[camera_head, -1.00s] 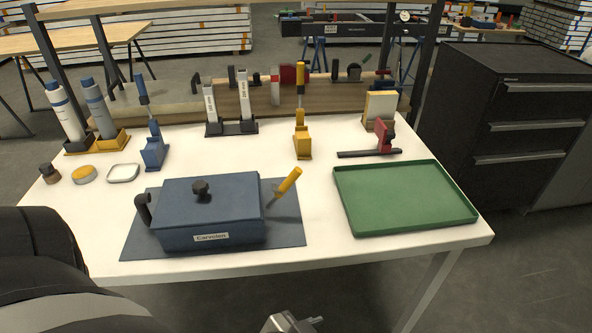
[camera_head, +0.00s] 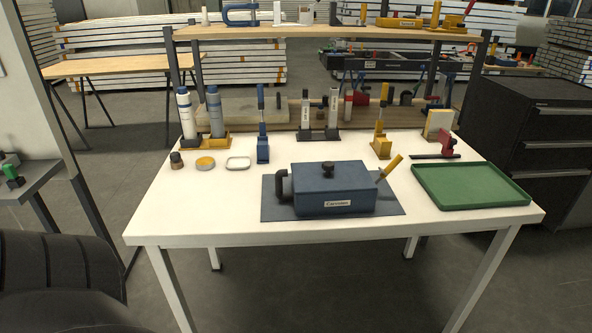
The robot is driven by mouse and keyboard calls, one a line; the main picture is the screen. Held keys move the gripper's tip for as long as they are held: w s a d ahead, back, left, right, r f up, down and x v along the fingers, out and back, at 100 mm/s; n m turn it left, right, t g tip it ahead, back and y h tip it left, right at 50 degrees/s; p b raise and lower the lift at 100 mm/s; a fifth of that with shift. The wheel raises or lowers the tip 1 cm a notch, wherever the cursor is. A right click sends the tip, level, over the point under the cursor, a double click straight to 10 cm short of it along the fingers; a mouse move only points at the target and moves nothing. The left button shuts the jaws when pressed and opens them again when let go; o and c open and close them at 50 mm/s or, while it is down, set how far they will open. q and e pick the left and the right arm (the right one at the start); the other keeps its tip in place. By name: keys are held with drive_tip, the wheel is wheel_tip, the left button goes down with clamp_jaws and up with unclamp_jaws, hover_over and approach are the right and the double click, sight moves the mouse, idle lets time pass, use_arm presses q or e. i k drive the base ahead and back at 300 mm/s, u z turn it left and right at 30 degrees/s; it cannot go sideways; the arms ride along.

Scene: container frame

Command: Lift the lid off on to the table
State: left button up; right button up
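A dark blue box labelled Carvolen (camera_head: 338,204) sits on a dark mat (camera_head: 390,207) at the front middle of the white table (camera_head: 230,218). Its flat lid (camera_head: 350,170) is on top and has a black knob (camera_head: 328,168). A black handle (camera_head: 281,186) is on the box's left side. A yellow-handled tool (camera_head: 390,167) sticks up at its right side. Part of my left arm shows at the lower left, well apart from the box. Neither of my grippers is in view.
A green tray (camera_head: 470,185) lies at the table's right. Two bottles, small tins and several clamps stand along the back. The table top left of the mat is clear. A black drawer cabinet (camera_head: 540,140) stands to the right.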

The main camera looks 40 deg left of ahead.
sight(350, 175)
drive_tip(key=u, duration=1.3)
drive_tip(key=i, duration=0.15)
drive_tip(key=u, duration=0.25)
